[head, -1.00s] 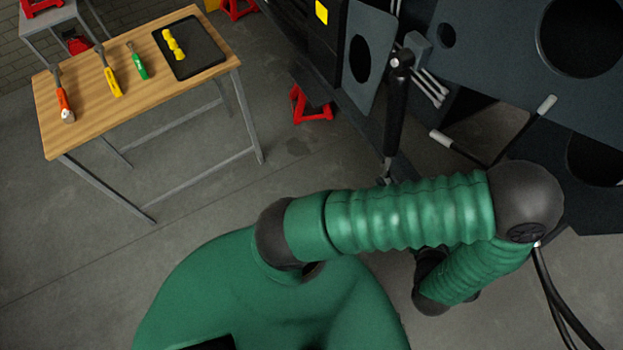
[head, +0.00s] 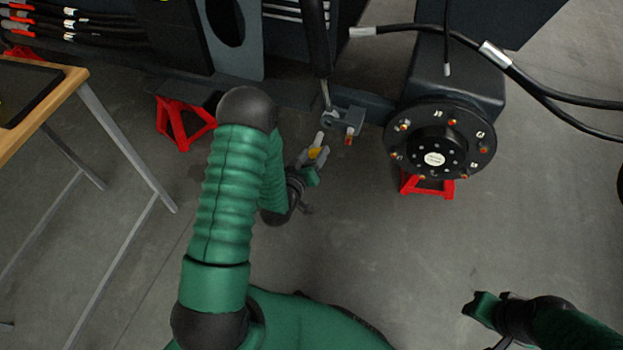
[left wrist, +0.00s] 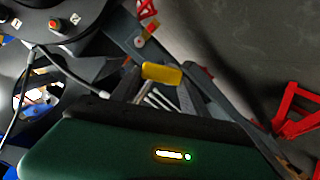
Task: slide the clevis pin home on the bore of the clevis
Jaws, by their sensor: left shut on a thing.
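The clevis (head: 345,121) is a grey bracket at the lower end of a dark cylinder rod, near the picture's middle. My left gripper (head: 314,158) is shut on the clevis pin (head: 318,138), which has a yellow part between the fingers and a pale shank pointing up. The shank's end is just below and left of the clevis; I cannot tell whether they touch. The left wrist view shows the pin's yellow part (left wrist: 162,74) at the fingers. The bore is not clearly visible. My right gripper (head: 485,304) is at lower right, away from the clevis, its jaws unclear.
An orange-tipped part (head: 349,136) hangs beside the clevis. A round dark hub (head: 440,154) with bolts stands to its right, with hoses above. Red stands (head: 182,122) support the chassis. A wooden workbench (head: 68,82) is at the left. Open floor lies below the clevis.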

